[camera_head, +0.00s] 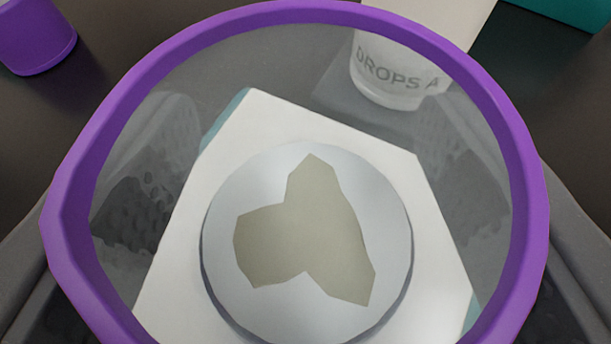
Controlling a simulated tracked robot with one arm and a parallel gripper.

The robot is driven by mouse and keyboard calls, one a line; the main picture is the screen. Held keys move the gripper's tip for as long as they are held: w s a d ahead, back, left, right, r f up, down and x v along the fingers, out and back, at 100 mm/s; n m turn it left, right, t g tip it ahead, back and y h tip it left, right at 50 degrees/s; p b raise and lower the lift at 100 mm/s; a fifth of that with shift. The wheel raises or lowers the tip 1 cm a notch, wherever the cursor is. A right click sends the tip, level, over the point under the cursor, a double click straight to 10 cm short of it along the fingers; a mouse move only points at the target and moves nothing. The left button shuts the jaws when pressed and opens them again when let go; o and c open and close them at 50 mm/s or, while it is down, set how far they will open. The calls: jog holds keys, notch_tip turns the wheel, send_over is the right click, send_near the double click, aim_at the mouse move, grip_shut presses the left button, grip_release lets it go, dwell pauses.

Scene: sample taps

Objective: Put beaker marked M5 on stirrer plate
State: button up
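A clear beaker with a purple rim (530,200) fills most of the view, seen from above. My gripper (307,190) is shut on the beaker, one dark finger on each side, partly seen through its wall. No M5 marking shows from this angle. Through the beaker I see the stirrer plate, a white angular body with a round grey top (270,180) bearing a tan, three-lobed patch. The round top appears under the beaker, slightly toward the near side. I cannot tell whether the beaker's bottom touches it.
A white container lettered "DROPS A" (400,70) stands just beyond the stirrer plate, right of centre, partly seen through the beaker. A purple object (37,38) is at the far left. A teal edge (578,10) shows at the top right.

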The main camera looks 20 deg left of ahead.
jog(key=o, duration=1)
jog(key=shift+o, duration=0.2)
jog(key=p+v, duration=0.1)
jog(key=v, duration=1.1)
